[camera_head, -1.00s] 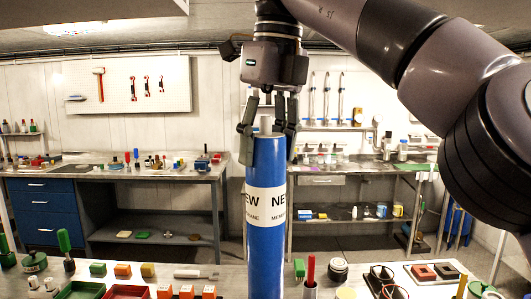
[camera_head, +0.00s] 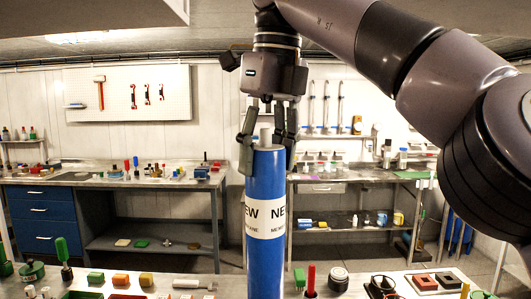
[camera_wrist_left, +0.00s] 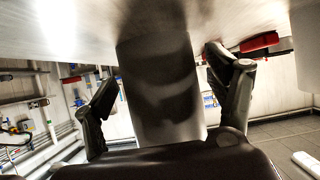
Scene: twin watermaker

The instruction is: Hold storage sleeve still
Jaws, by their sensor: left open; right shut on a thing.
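A blue upright tube (camera_head: 265,184) with a white label reading "NEW" stands in the middle of the head view. I take it for the storage sleeve. A short grey stub (camera_head: 265,135) sticks up from its top. My right gripper (camera_head: 266,150) points down from above, its fingers on either side of the tube's upper end. The tube's lower end is below the picture. My left gripper (camera_wrist_left: 167,95) shows only in the left wrist view. Its fingers are spread apart, with a wide grey cylinder (camera_wrist_left: 160,88) between or beyond them; I cannot tell whether they touch it.
A near table (camera_head: 225,287) holds small green and orange blocks, a red-handled tool (camera_head: 311,278) and a round dark jar (camera_head: 338,279). My right arm covers the upper right. Workbenches and a white tool board (camera_head: 128,93) stand at the back wall.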

